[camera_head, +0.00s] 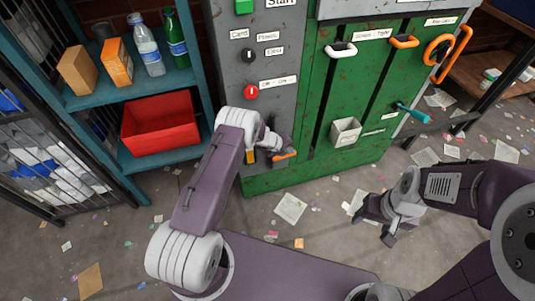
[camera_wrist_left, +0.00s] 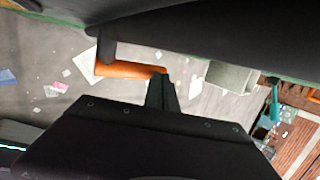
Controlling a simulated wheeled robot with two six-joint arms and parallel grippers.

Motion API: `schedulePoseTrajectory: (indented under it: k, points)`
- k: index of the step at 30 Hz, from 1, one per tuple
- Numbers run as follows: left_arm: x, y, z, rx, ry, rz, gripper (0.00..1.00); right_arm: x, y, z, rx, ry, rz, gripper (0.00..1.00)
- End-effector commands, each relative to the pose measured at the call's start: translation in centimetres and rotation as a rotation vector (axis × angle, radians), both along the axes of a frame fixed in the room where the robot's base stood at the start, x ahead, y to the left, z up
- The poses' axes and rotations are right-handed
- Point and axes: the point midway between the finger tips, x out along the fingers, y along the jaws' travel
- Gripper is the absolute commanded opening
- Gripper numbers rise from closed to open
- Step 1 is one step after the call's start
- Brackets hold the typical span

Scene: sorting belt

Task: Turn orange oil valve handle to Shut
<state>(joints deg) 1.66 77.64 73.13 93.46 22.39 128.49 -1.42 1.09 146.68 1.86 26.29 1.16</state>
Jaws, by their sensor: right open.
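The orange valve handle (camera_head: 286,155) is low on the front of the grey and green machine, at the foot of the grey panel. In the left wrist view the orange handle (camera_wrist_left: 128,69) lies across the picture, its right end against or close to a dark finger. My left gripper (camera_head: 270,150) is at the handle, and its fingers partly hide it. Whether the jaws are closed on the handle is unclear. The label by this handle is not readable. My right gripper (camera_head: 372,224) is open and empty above the floor at the right.
The machine (camera_head: 325,105) has a red knob (camera_head: 251,92), a white handle (camera_head: 341,50), another orange handle (camera_head: 405,41), an orange wheel (camera_head: 440,49) and a teal lever (camera_head: 413,112). A teal shelf with a red bin (camera_head: 160,124) stands left. Papers litter the floor.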

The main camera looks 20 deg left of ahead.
Motion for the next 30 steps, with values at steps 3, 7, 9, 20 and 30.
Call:
schedulePoseTrajectory:
  k: [3,7,9,20,30]
  points:
    - [0.11,-0.14,-0.45,0.0,-0.001,-0.001,0.0,0.0,0.0,-0.34,0.0,0.0,0.0,0.64]
    - [0.17,-0.21,-0.68,0.0,-0.001,-0.001,0.0,0.0,0.0,-0.49,0.0,0.0,0.0,0.64]
    - [0.18,-0.23,-0.78,0.0,-0.001,-0.001,0.0,0.0,0.0,-0.54,0.0,0.0,0.0,0.64]
    - [0.15,-0.3,-0.99,0.0,0.001,-0.001,0.0,0.01,0.0,-0.63,0.0,0.0,0.0,0.64]
    - [0.09,-0.24,-0.58,0.0,0.001,-0.002,0.0,0.0,0.0,-0.23,0.0,0.0,0.0,0.64]
